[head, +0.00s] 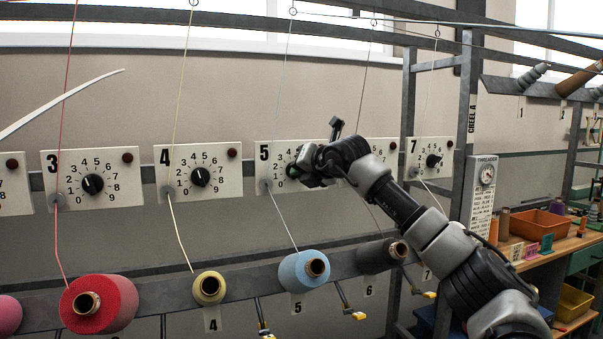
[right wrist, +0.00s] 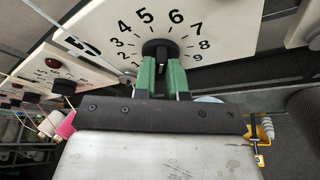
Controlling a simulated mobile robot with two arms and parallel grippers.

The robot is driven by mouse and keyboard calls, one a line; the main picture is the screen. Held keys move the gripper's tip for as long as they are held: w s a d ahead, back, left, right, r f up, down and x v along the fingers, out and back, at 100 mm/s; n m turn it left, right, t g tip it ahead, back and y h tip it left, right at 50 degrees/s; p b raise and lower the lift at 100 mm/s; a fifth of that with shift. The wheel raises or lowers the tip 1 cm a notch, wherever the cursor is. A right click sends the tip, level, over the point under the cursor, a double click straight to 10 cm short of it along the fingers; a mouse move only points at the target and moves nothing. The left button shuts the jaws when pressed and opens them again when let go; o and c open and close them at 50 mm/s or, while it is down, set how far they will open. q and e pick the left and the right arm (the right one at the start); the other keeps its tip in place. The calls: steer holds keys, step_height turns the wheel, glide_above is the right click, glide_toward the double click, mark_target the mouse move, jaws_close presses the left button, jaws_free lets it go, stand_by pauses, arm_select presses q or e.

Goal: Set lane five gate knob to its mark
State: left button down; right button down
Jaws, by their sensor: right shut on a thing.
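The lane five panel (head: 268,176) is a white plate on the wall rail with a large 5 at its left. In the head view my right gripper (head: 296,172) is at its dial and covers the knob. In the right wrist view the black lane five knob (right wrist: 157,48) sits between the green fingertips of my right gripper (right wrist: 161,68), which are shut on it. Numbers from about 1 to 9 show around it on the dial. The knob's pointer direction is hard to tell, and I see no clear target mark. My left gripper is not in view.
Similar panels stand alongside, lane four (head: 228,178) at left and lane seven (head: 420,146) at right. Yarn strands run down past the panels to a red cone (head: 112,300), a yellow cone (head: 202,289) and a blue cone (head: 292,272). A workbench with an orange bin (head: 540,226) is at right.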

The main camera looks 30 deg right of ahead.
steer(key=shift+w+a+f+n+t+h+b, duration=0.2)
steer(key=shift+n+t+h+b, duration=0.45)
steer(key=shift+n+h+b, duration=2.25)
steer(key=shift+s+a+f+n+t+h+b, duration=0.15)
steer(key=shift+f+n+t+h+b, duration=0.4)
steer(key=shift+n+b, duration=4.6)
steer(key=shift+w+a+f+n+t+h+b, duration=0.15)
steer(key=shift+n+t+h+b, duration=1.25)
steer(key=shift+n, duration=4.55)
steer(key=shift+a+r+g+h+b, duration=0.15)
steer(key=shift+g+h+b, duration=0.3)
steer(key=shift+g+b, duration=0.25)
steer(key=c, duration=1.2)
jaws_free()
steer(key=shift+s, duration=0.15)
